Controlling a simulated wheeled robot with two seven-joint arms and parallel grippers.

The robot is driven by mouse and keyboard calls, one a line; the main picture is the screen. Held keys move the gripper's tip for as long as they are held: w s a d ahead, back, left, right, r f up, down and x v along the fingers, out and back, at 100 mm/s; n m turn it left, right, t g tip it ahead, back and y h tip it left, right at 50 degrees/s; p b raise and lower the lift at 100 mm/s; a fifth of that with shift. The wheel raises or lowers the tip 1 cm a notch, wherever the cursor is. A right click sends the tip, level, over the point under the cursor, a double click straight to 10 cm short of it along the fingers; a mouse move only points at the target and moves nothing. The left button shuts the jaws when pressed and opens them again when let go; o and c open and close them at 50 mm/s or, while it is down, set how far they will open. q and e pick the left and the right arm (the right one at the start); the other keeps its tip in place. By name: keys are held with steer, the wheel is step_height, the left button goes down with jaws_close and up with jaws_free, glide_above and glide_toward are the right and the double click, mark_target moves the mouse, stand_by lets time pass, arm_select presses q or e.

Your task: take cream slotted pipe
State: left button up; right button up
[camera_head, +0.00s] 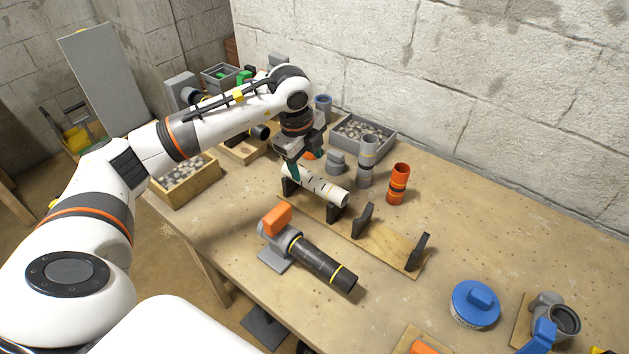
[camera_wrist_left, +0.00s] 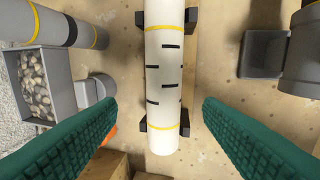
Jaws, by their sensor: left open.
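The cream slotted pipe (camera_head: 320,186) rests on dark supports on a wooden board on the workbench. It has black slots and yellow bands. In the left wrist view the pipe (camera_wrist_left: 164,75) runs lengthwise between the two green fingers. My left gripper (camera_head: 294,170) is at the pipe's far-left end in the head view. In the left wrist view my left gripper (camera_wrist_left: 158,125) is open, with clear gaps on both sides of the pipe. The pipe's far-left end is partly hidden by the gripper in the head view. My right gripper is not in view.
An empty pair of dark supports (camera_head: 363,221) stands right of the pipe. A dark grey pipe with an orange handle (camera_head: 277,217) lies in front. Grey (camera_head: 367,160) and orange (camera_head: 398,184) upright pipes stand behind. A gravel tray (camera_head: 363,135) and blue cap (camera_head: 475,304) are nearby.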

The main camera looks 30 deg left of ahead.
mark_target(310, 176)
arm_select(q)
steer(key=f, duration=0.3)
steer(key=f+p, duration=0.1)
steer(key=f, duration=0.1)
steer(key=shift+w+d+f, duration=0.3)
steer(key=shift+w, duration=0.05)
steer(key=shift+c, duration=0.2)
